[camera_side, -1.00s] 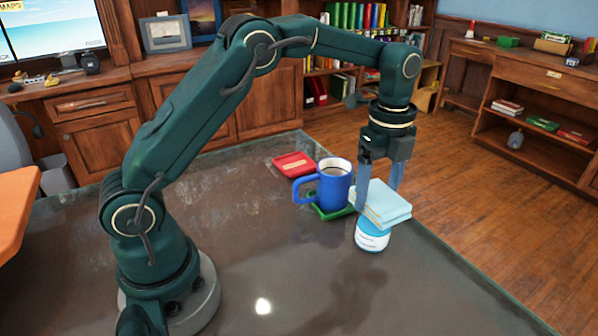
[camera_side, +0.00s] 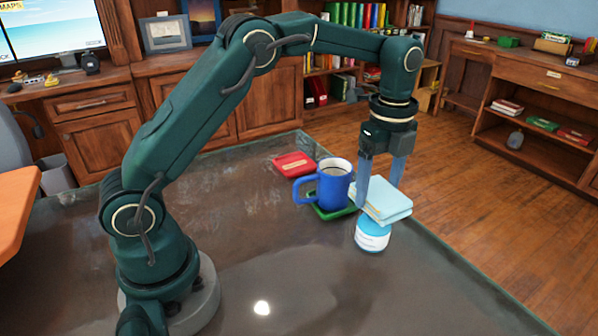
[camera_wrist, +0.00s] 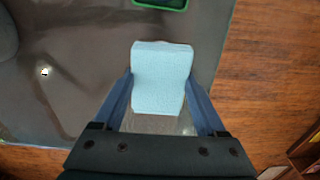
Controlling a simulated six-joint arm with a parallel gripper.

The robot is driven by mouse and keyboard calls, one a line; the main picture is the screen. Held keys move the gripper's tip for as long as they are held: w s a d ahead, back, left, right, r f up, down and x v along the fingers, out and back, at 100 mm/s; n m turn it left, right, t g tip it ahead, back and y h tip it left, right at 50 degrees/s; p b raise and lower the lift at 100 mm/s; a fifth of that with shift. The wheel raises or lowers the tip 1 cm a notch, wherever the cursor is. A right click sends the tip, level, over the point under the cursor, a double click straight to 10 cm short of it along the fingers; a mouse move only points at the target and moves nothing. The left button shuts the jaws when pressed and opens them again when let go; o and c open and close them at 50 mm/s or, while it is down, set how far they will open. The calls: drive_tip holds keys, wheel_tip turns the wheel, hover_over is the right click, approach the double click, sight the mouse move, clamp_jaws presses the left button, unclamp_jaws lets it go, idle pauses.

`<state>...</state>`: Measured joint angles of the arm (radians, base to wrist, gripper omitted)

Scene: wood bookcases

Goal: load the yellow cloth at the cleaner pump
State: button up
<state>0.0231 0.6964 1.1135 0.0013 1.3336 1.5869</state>
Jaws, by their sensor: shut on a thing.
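A folded cloth (camera_side: 383,201), light blue rather than yellow, lies flat on top of a round white-and-blue container (camera_side: 372,237), which looks like the cleaner pump. The container stands upright near the table's right edge. My gripper (camera_side: 379,192) points down from above, with its blue fingers on opposite sides of the cloth, shut on it. In the wrist view the cloth (camera_wrist: 162,78) fills the space between the fingers of my gripper (camera_wrist: 162,86). The cloth hides the container's top, so I cannot tell whether it rests there or hovers just above.
A blue mug (camera_side: 335,187) with a dark drink stands on a green coaster (camera_side: 325,212), close left of the cloth. A red coaster (camera_side: 294,164) lies behind it. The dark table (camera_side: 270,265) is clear in front; its right edge drops to the wood floor.

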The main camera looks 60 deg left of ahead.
sight(377, 188)
drive_tip(key=shift+r, duration=2.9)
drive_tip(key=shift+r, duration=0.1)
drive_tip(key=shift+a+r, duration=0.2)
drive_tip(key=s+a+r+n, duration=0.2)
drive_tip(key=s+n, duration=0.2)
drive_tip(key=n, duration=0.5)
drive_tip(key=s+a+r+n, duration=0.2)
drive_tip(key=s+n, duration=0.2)
drive_tip(key=n, duration=0.5)
drive_tip(key=shift+a+r, duration=0.2)
drive_tip(key=shift+r, duration=0.05)
